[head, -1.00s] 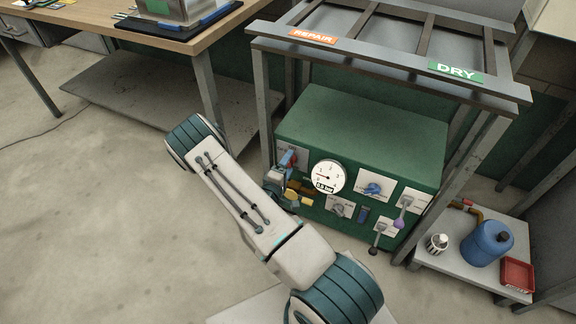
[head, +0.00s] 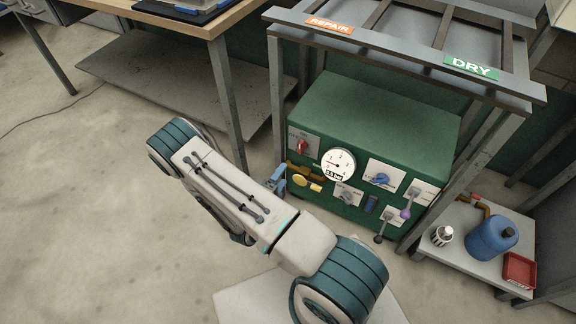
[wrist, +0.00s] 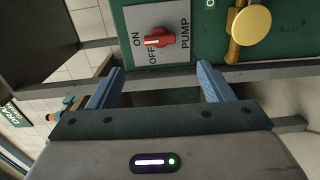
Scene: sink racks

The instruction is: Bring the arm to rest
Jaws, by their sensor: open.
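My gripper (head: 277,181) is open and empty, with its blue fingers in front of the left side of the green panel box (head: 378,112). In the wrist view my gripper (wrist: 158,86) has its two fingers wide apart, with nothing between them. The red pump knob (head: 302,147) is clear of the fingers. It also shows in the wrist view as a red knob (wrist: 158,41) on a plate marked ON, OFF and PUMP, beyond the fingertips. My arm is stretched out low over the floor, left of the box.
A round gauge (head: 338,165), a yellow-handled valve (head: 301,180) and several switches sit on the panel. A metal rack (head: 404,55) stands above. A low shelf (head: 462,262) at right holds a blue jug (head: 491,236) and a red tray (head: 519,270). Floor at left is clear.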

